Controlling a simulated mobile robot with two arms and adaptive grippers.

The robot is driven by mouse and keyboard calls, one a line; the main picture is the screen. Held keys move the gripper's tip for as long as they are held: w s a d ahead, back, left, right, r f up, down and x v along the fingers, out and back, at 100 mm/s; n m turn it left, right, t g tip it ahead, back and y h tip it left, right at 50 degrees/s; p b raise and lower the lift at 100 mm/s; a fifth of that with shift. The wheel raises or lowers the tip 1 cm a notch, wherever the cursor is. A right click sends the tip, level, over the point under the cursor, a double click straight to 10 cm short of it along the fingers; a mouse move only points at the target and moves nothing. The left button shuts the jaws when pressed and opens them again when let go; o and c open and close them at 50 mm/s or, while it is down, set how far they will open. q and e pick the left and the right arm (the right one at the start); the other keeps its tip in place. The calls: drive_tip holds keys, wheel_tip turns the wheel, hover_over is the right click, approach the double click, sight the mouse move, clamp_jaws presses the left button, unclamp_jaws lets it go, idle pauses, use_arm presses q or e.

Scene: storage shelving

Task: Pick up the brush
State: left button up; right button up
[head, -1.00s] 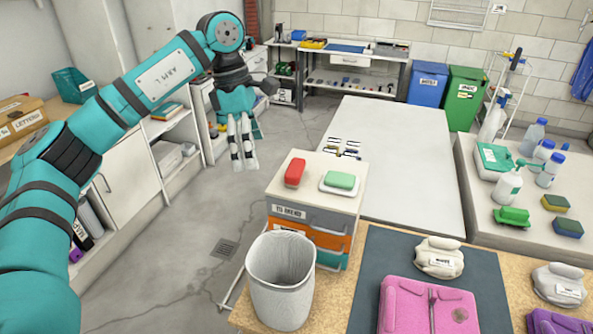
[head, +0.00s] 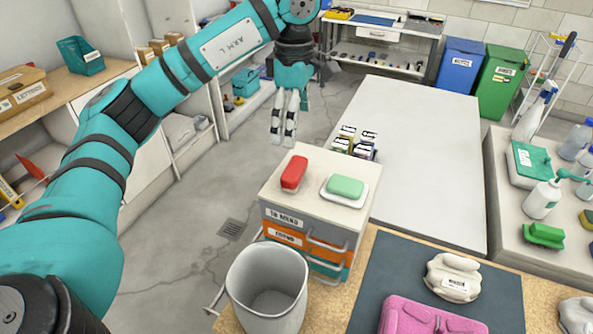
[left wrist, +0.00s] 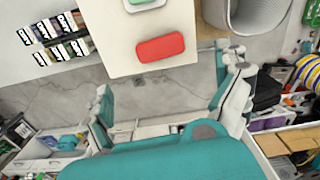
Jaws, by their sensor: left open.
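A red, rounded oblong block (head: 294,172) lies on the pale top of a small drawer unit; it may be the brush, but no bristles show. It also shows in the left wrist view (left wrist: 160,47). A green brush-like piece (head: 543,236) lies on the bench at the right. My left gripper (head: 283,133) points down just beyond the drawer unit, apart from the red block. In the left wrist view its fingers (left wrist: 168,78) are spread wide with nothing between them. My right gripper is not in view.
A green soap bar on a white dish (head: 345,188) sits right beside the red block. The drawer unit (head: 335,212) has a grey bin (head: 265,283) in front. Small labelled boxes (head: 354,145) stand on the white table (head: 420,150) behind. Shelving lines the left.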

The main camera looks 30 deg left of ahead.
use_arm(q)
drive_tip(key=p, duration=0.2)
hover_over(295, 167)
wheel_tip(295, 167, down, 6)
drive_tip(key=shift+r, duration=0.2)
wheel_tip(295, 167, down, 3)
drive_tip(key=shift+r, duration=0.2)
drive_tip(key=shift+f+p, duration=0.2)
drive_tip(key=shift+p, duration=0.1)
wheel_tip(295, 167, down, 4)
drive_tip(key=shift+f+p, duration=0.2)
drive_tip(key=shift+p, duration=1)
drive_tip(key=shift+f, duration=0.2)
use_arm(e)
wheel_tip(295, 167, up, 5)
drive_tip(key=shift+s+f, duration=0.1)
use_arm(q)
drive_tip(key=c, duration=0.9)
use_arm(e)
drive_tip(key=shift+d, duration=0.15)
use_arm(q)
drive_tip(key=shift+r, duration=0.1)
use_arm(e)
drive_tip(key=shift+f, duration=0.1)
